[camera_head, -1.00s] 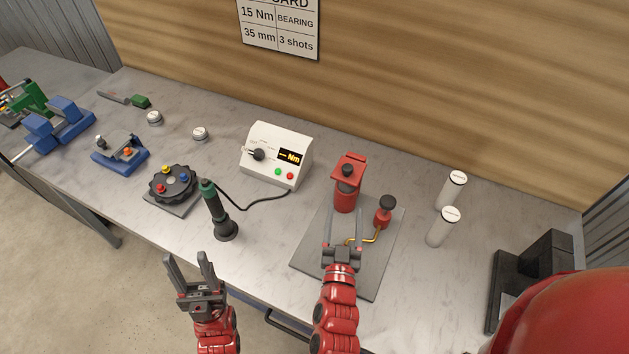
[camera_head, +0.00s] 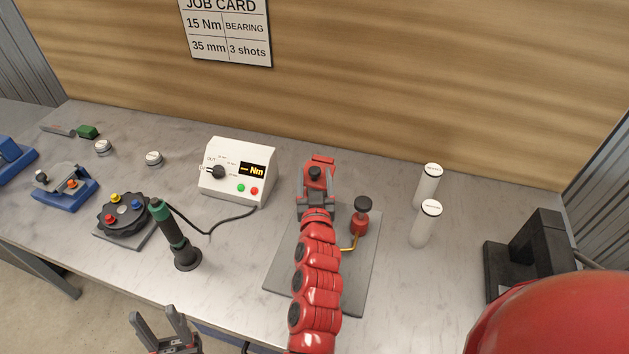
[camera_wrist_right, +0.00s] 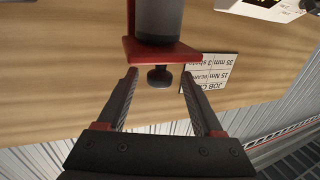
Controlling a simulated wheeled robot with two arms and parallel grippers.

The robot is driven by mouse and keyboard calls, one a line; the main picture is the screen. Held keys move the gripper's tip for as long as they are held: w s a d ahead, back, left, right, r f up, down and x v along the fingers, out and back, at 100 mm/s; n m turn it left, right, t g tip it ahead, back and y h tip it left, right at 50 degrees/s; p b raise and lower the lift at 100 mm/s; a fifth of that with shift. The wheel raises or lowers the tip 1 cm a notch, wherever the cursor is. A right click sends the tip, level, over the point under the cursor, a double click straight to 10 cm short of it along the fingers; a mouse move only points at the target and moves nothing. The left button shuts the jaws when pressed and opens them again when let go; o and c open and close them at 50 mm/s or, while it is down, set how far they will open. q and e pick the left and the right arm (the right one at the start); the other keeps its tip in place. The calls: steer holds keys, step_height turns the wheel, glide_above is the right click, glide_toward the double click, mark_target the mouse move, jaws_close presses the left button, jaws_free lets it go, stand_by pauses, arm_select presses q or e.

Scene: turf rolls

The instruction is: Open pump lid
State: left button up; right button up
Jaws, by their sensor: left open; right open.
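The red pump (camera_head: 322,162) stands at the back of a grey base plate (camera_head: 350,286), with a black knob (camera_head: 315,174) on its near side. My right gripper (camera_head: 317,182) is open in front of it, its fingers to either side of the knob. In the right wrist view the dark knob (camera_wrist_right: 159,77) shows between the open fingertips of my right gripper (camera_wrist_right: 159,85), below a red plate (camera_wrist_right: 160,50) and a dark cylinder (camera_wrist_right: 158,18). Contact cannot be told. My left gripper (camera_head: 155,318) is open and empty at the bottom edge of the head view.
A small red part with black top (camera_head: 361,216) and brass pipe stands right of the pump. Two white cylinders (camera_head: 422,226) stand further right, near a black block (camera_head: 530,250). A controller box (camera_head: 236,174), a green-and-black tool (camera_head: 174,236) and a knobbed dial (camera_head: 124,214) are to the left.

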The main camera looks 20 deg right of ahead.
steer(key=shift+x, duration=0.95)
steer(key=shift+r, duration=0.1)
steer(key=shift+c, duration=0.3)
jaws_close()
stand_by(0.4)
